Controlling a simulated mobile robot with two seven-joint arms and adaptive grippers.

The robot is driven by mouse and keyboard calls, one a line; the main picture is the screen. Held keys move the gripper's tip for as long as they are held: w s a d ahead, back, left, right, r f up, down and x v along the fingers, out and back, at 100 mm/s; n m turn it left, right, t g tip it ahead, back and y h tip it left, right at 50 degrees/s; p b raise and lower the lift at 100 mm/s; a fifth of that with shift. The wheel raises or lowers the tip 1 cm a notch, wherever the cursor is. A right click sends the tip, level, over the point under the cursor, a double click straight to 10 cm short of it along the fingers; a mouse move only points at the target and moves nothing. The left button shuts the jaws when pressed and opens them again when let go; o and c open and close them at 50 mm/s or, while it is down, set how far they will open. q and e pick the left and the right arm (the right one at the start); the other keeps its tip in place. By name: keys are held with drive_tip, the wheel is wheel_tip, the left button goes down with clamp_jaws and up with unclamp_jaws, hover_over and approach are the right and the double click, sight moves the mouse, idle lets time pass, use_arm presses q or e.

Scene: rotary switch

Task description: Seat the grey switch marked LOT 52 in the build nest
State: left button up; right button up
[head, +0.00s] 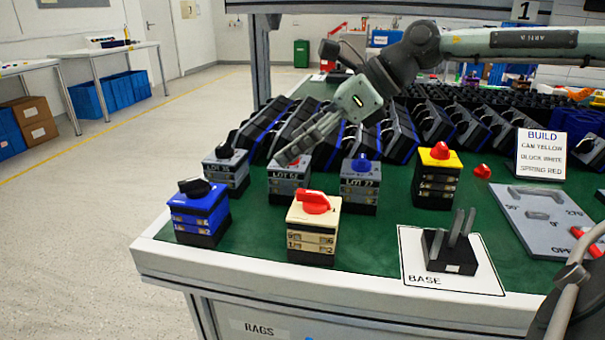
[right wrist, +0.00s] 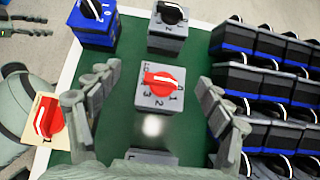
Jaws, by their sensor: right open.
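My right gripper (head: 290,152) is open above the middle grey switch (head: 289,182). In the right wrist view this switch's red knob (right wrist: 160,83) lies between the parted fingers (right wrist: 158,115), which do not visibly touch it. In the head view the gripper hides most of its top. Its label begins LOT; I cannot read the number surely. A grey switch with a black knob (head: 226,168) stands left of it, and one with a blue knob (head: 360,185) right. A black fixture with grey uprights (head: 449,252) stands on the white BASE card (head: 413,247). My left gripper (right wrist: 22,24) shows small at the wrist view's edge.
A blue switch (head: 201,213) and a cream switch with a red knob (head: 313,228) stand in front. A yellow-topped switch (head: 437,178) stands right. A grey dial plate (head: 548,220) and BUILD sign (head: 541,155) are at right.

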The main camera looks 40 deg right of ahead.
sight(276, 173)
drive_tip(key=shift+s+d+f, duration=0.2)
drive_tip(key=shift+d+f, duration=0.1)
drive_tip(key=shift+d, duration=0.2)
drive_tip(key=shift+f+g, duration=0.25)
drive_tip(key=shift+g, duration=0.05)
drive_tip(key=shift+x, duration=1.15)
drive_tip(key=x, duration=0.3)
drive_tip(key=shift+d+f, duration=0.15)
drive_tip(key=shift+f, duration=0.3)
drive_tip(key=shift+w+a+f+h, duration=0.3)
drive_tip(key=shift+w+a+f, duration=0.15)
drive_tip(key=shift+w, duration=0.1)
use_arm(q)
drive_tip(key=shift+w+d+r+t+h, duration=0.15)
drive_tip(key=shift+w+d, duration=0.05)
drive_tip(key=shift+d, duration=0.35)
drive_tip(key=shift+w+d+r+t+h, duration=0.15)
drive_tip(key=shift+d, duration=0.35)
use_arm(e)
drive_tip(key=c, duration=1.4)
